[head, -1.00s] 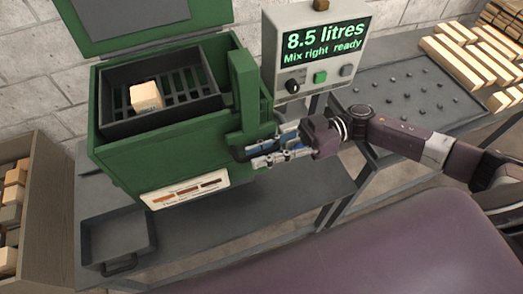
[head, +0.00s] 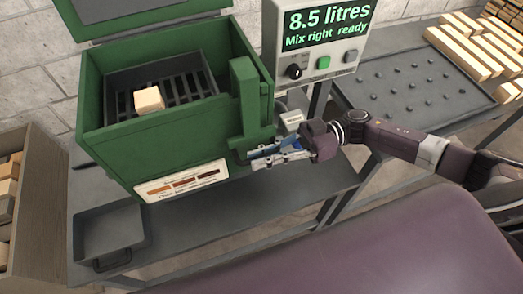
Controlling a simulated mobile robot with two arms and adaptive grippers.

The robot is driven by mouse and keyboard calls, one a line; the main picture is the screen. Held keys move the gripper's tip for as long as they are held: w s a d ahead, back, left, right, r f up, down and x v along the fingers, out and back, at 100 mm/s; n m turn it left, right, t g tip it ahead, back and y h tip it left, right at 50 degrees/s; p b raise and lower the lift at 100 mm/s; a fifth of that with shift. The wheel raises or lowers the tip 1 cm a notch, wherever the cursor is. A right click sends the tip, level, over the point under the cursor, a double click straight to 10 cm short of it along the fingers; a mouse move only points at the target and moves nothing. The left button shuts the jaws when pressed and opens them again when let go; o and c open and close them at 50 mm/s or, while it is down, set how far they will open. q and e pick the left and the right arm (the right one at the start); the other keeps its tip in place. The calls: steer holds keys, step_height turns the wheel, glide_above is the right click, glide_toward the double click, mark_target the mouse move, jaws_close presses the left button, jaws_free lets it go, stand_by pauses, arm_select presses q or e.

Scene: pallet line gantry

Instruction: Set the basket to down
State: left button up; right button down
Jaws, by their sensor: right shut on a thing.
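The basket (head: 196,72) is dark grey with a slotted floor. It sits inside the green tank (head: 110,150), its top edge below the tank's rim. A pale wooden block (head: 149,99) lies in the basket. A green upright arm (head: 247,95) stands at the tank's right front corner, with a foot low on that side. My right gripper (head: 263,158) is at this foot and shut on the part there, which its fingers mostly hide. My left gripper is not in view.
A control box (head: 318,60) reads "8.5 litres, Mix right, ready". A shallow tray (head: 108,232) stands at the front left. A wooden bin (head: 40,190) with blocks is at far left. A pegged table (head: 420,85) with pale bars is at right.

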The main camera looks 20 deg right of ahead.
step_height(320, 180, down, 7)
steer(key=b, duration=0.3)
steer(key=shift+b, duration=0.3)
steer(key=shift+s+f, duration=0.1)
steer(key=shift+f, duration=0.05)
steer(key=c, duration=2.3)
jaws_free()
steer(key=shift+o, duration=0.3)
steer(key=shift+d, duration=0.15)
steer(key=d, duration=1.1)
steer(key=shift+w+d, duration=0.3)
steer(key=shift+d, duration=0.1)
